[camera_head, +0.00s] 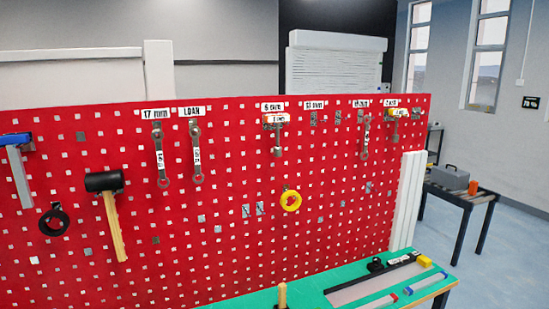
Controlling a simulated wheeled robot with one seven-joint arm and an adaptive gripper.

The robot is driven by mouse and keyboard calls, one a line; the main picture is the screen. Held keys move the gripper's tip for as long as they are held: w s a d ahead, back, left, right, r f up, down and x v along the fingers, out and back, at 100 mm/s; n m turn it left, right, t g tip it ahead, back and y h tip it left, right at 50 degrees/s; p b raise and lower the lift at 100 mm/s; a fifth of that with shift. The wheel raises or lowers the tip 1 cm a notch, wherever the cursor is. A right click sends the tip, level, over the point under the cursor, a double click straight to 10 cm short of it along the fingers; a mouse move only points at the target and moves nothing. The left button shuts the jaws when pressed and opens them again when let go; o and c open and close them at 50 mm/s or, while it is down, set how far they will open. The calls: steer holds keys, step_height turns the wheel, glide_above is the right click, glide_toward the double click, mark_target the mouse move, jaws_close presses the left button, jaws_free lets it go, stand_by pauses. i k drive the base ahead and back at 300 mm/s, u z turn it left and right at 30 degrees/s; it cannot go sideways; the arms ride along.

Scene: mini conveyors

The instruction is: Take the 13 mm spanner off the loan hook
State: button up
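A spanner (198,172) hangs upright below the LOAN label (192,112) on the red pegboard. It has a white tag on its shaft, too small to read surely. A similar spanner (163,178) hangs just to its left under the 17 mm label (155,114). A label (314,105) that seems to read 13 mm or 11 mm has small hooks below it and no spanner. My gripper is not in view.
On the pegboard (230,260) hang a mallet (116,225), a blue-and-grey tool (19,172), a black ring (54,221), a yellow tape roll (291,200), and another spanner (365,140). A green bench (310,293) with small items stands at the lower right.

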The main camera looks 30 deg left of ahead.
mark_target(194, 138)
steer(key=z, duration=1.6)
steer(key=k, duration=1.45)
steer(key=u, duration=2.2)
steer(key=i, duration=0.5)
steer(key=z, duration=0.05)
